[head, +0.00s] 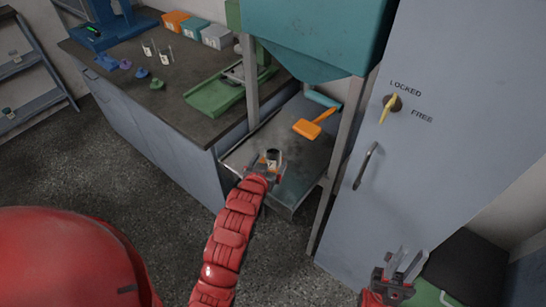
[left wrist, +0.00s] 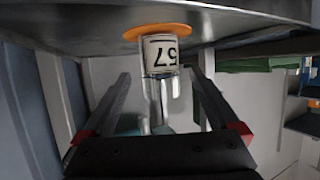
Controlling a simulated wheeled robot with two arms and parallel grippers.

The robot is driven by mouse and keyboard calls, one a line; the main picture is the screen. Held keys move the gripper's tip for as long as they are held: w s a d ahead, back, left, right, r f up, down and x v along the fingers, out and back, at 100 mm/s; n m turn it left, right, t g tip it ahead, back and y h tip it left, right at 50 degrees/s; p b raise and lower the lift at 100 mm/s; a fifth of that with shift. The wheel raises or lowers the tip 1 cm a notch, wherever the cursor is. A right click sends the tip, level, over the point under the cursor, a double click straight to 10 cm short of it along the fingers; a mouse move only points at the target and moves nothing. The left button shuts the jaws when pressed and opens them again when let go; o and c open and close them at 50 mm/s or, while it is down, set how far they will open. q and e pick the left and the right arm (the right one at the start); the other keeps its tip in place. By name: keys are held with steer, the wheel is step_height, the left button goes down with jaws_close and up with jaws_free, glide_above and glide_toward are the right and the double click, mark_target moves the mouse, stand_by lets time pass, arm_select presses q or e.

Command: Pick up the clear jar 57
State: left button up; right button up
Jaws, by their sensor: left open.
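The clear jar 57 (left wrist: 160,80) stands on an orange disc (left wrist: 140,32) in the left wrist view, which shows it upside down. Its white label reads 57. In the head view the jar (head: 273,155) shows a dark top and stands on the grey metal shelf (head: 300,160) under the teal hopper. My left gripper (head: 270,163) is open at the jar. In the left wrist view its two fingers (left wrist: 158,95) lie on either side of the jar, with gaps to both. My right gripper (head: 411,258) is open and empty at the lower right, away from the jar.
An orange scoop (head: 314,123) and a teal cylinder (head: 322,99) lie farther back on the shelf. Metal posts (head: 342,140) and the grey cabinet (head: 440,110) bound the right. The bench (head: 180,100) at left holds a green tray (head: 215,95) and small labelled jars (head: 165,56).

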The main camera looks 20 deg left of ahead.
mark_target(271, 160)
arm_select(q)
steer(key=shift+f+p+x, duration=0.15)
steer(key=shift+p+x, duration=0.25)
steer(key=shift+x, duration=0.9)
steer(key=shift+f+p+x, duration=0.15)
steer(key=shift+p+x, duration=0.2)
steer(key=shift+x, duration=1)
steer(key=shift+s+r, duration=0.1)
steer(key=shift+s, duration=0.05)
jaws_close()
